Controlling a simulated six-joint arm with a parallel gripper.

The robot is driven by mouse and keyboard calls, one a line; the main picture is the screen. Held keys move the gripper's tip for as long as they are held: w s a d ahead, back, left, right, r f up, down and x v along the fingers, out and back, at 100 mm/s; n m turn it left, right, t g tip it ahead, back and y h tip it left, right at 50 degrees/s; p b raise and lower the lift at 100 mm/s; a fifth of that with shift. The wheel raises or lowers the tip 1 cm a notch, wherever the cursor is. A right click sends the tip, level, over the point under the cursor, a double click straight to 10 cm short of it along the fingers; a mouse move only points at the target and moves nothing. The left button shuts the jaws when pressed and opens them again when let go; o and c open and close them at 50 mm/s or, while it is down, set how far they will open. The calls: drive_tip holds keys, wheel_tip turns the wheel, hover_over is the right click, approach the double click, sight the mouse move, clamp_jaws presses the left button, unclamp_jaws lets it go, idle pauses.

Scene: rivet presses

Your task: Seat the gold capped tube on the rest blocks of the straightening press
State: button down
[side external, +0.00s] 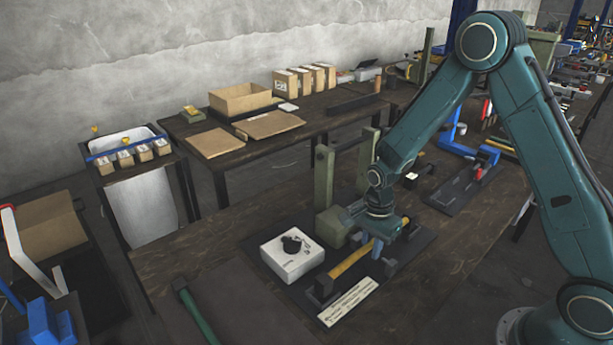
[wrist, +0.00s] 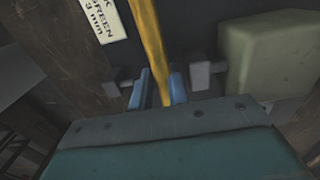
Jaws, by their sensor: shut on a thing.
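The gold capped tube (side external: 350,262) lies at a slant over the dark mat of the press at the front of the bench. My gripper (side external: 378,248) is shut on it near its far end. In the wrist view the tube (wrist: 150,45) runs up out of the picture from between the blue fingers (wrist: 161,88). Dark grey blocks show near the tube's near end (side external: 322,286) and beside the fingers (wrist: 202,76). I cannot tell whether the tube touches them. The green press (side external: 326,180) stands just behind; its body also shows in the wrist view (wrist: 265,55).
A white box with a black knob (side external: 291,252) sits left of the tube. A printed label card (side external: 347,302) lies in front. A green-handled tool (side external: 195,312) lies at the bench's front left. The bench's left part is mostly clear. Another mat (side external: 463,185) lies behind right.

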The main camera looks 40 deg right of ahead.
drive_tip(key=shift+f, duration=0.65)
idle(0.4)
drive_tip(key=c, duration=1.3)
unclamp_jaws()
drive_tip(key=shift+w+r, duration=0.15)
drive_tip(key=shift+r, duration=0.55)
drive_tip(key=r, duration=1.2)
drive_tip(key=shift+s+r, duration=0.2)
drive_tip(key=shift+r, duration=0.05)
